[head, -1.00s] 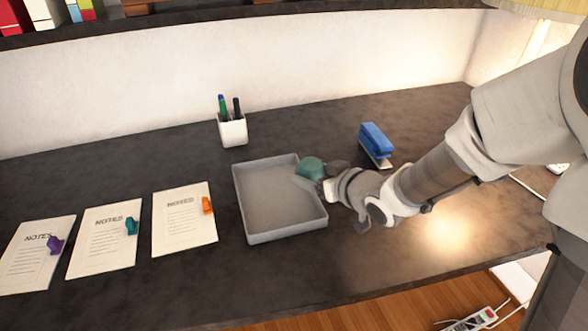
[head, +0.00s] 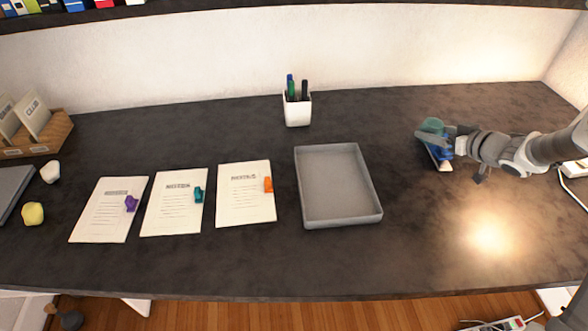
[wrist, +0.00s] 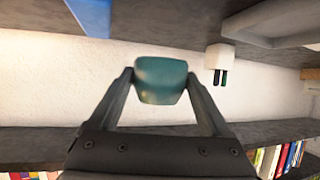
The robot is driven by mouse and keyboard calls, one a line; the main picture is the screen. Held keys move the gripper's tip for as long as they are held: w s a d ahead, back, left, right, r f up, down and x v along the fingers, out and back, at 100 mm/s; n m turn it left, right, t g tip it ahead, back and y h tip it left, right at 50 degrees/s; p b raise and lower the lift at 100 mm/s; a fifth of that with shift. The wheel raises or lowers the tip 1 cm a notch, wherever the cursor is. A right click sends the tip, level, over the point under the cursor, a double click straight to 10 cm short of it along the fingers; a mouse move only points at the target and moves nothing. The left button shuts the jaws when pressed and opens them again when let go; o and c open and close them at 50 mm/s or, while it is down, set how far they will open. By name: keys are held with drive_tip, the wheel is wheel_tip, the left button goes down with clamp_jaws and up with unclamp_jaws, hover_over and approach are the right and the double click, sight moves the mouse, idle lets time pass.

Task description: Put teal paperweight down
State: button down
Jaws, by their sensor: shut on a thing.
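The teal paperweight (head: 433,125) is a rounded block held between the fingers of my gripper (head: 436,132), at the right of the desk in the head view. In the wrist view the paperweight (wrist: 160,80) sits between the two fingertips of my gripper (wrist: 160,82), which are shut on it. In the head view it overlaps the blue stapler (head: 441,160), which is partly hidden behind the gripper. I cannot tell the exact height of the paperweight above the desk.
A grey tray (head: 376,216) stands empty left of my gripper. A white pen cup (head: 298,112) stands behind it. Three notes sheets with purple, teal and orange clips lie further left. A yellow lump (head: 33,213) and a white lump (head: 50,172) lie far left. Dark desk (head: 420,255) is clear in front.

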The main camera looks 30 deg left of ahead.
drive_tip(key=shift+w+d+f, duration=0.1)
drive_tip(key=shift+w+d, duration=0.25)
drive_tip(key=shift+d, duration=0.05)
drive_tip(key=shift+a+f, duration=0.1)
drive_tip(key=b, duration=0.4)
hover_over(386, 153)
wheel_tip(386, 153, down, 7)
drive_tip(key=shift+a, duration=0.1)
drive_tip(key=shift+f+b, duration=0.35)
drive_tip(key=shift+f, duration=1.5)
drive_tip(key=shift+f, duration=0.15)
unclamp_jaws()
drive_tip(key=shift+s+f, duration=0.1)
